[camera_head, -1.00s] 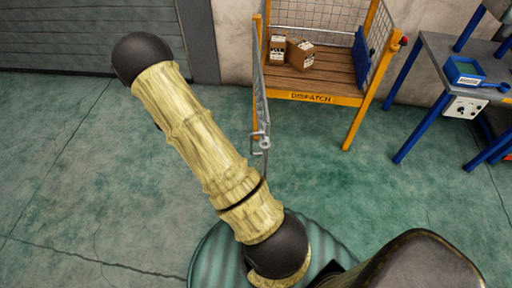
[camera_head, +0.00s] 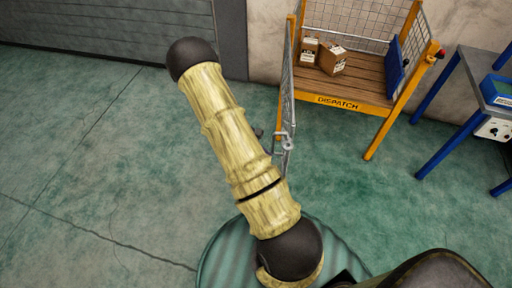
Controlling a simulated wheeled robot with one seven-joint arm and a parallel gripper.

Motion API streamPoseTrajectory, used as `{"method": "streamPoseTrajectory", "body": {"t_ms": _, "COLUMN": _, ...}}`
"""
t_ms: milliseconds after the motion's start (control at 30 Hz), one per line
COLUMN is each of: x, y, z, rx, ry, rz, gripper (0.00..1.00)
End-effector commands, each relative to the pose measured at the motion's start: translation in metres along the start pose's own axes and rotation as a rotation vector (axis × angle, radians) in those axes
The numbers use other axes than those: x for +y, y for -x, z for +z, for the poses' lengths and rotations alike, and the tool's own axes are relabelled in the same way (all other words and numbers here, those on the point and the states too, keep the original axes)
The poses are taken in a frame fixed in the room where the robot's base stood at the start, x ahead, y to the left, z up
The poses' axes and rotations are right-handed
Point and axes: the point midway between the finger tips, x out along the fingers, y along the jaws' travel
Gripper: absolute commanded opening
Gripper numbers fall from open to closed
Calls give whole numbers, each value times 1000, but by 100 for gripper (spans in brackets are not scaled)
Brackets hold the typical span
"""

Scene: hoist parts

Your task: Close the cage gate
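The cage gate (camera_head: 287,88) is a grey mesh panel seen almost edge-on. It stands open, swung out toward me from the left front post of the yellow cage (camera_head: 340,99). A grey latch (camera_head: 285,143) is on its near end. The cage front above the "DISPATCH" sill is open. My arm crosses the picture left of the gate, and its forearm and gripper are not clearly shown. A small dark shape shows between my arm and the gate; I cannot tell what it is or whether it touches the gate.
Two cardboard boxes (camera_head: 333,60) and a blue panel (camera_head: 398,66) are inside the cage on its wooden floor. A blue-legged workbench (camera_head: 468,62) stands at the right. A grey shutter is at the back left. The green floor in front of the cage is clear.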

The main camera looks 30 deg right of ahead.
Motion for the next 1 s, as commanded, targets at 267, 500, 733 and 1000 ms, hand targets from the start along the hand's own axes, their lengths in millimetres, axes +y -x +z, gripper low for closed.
{"method": "streamPoseTrajectory", "body": {"t_ms": 267, "x": 0, "y": -28, "z": 26, "rx": -1, "ry": -1, "rz": -2, "gripper": 0}}
{"method": "streamPoseTrajectory", "body": {"t_ms": 500, "x": 0, "y": -32, "z": 29, "rx": 0, "ry": 0, "rz": 0, "gripper": 0}}
{"method": "streamPoseTrajectory", "body": {"t_ms": 733, "x": 0, "y": -32, "z": 29, "rx": 0, "ry": 0, "rz": 0, "gripper": 0}}
{"method": "streamPoseTrajectory", "body": {"t_ms": 1000, "x": 9, "y": -46, "z": 42, "rx": -1, "ry": 10, "rz": 11, "gripper": 0}}
